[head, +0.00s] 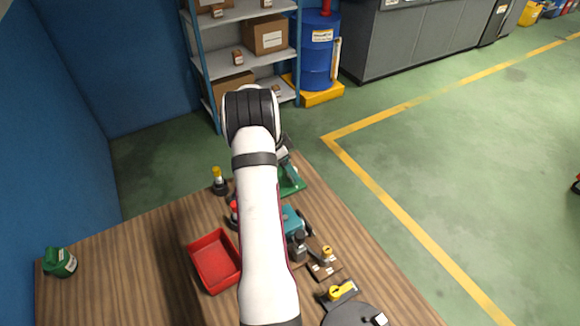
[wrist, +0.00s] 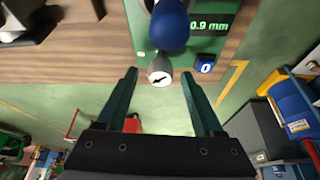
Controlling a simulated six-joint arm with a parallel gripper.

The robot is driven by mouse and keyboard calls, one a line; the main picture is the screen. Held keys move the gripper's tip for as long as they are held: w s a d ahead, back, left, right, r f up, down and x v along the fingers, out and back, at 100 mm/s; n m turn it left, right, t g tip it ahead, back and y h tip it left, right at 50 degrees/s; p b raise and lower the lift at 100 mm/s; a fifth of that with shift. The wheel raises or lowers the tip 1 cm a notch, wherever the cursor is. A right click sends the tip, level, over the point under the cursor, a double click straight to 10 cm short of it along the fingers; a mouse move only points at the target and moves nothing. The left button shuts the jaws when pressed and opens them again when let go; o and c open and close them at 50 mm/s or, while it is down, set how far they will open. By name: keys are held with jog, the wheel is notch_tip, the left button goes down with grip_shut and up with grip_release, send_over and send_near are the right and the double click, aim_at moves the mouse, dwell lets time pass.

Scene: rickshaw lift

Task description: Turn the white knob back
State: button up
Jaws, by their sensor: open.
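The white knob (wrist: 160,78) shows in the wrist view as a pale grey-white round end with a black arrow mark. It sits at the edge of a green device (wrist: 142,38), just below a blue rounded part (wrist: 170,25). A display (wrist: 209,26) on the device reads 0.9 mm. My gripper (wrist: 160,73) is open, with one dark green finger to each side of the knob and visible gaps between. I cannot tell how deep the fingers reach. In the head view the green device (head: 291,183) is partly hidden behind my arm, and the knob cannot be made out.
A blue button marked 0 (wrist: 206,64) sits close to the right fingertip. On the wooden table (head: 140,260) are a red tray (head: 213,262), a teal device (head: 291,220), yellow-handled fixtures (head: 341,291) and a green container (head: 60,262). A shelf (head: 243,50) stands beyond the table.

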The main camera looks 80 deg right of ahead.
grip_shut()
dwell(0.3)
jog(key=shift+n, duration=0.3)
jog(key=n, duration=0.2)
jog(key=n+t+h, duration=0.1)
jog(key=n, duration=0.1)
jog(key=shift+s+t, duration=0.15)
jog(key=shift+t, duration=0.15)
jog(key=n+t, duration=0.1)
jog(key=n, duration=0.4)
jog(key=shift+s+a+t+h, duration=0.1)
jog(key=shift+t+h, duration=0.3)
jog(key=shift+n, duration=0.5)
grip_release()
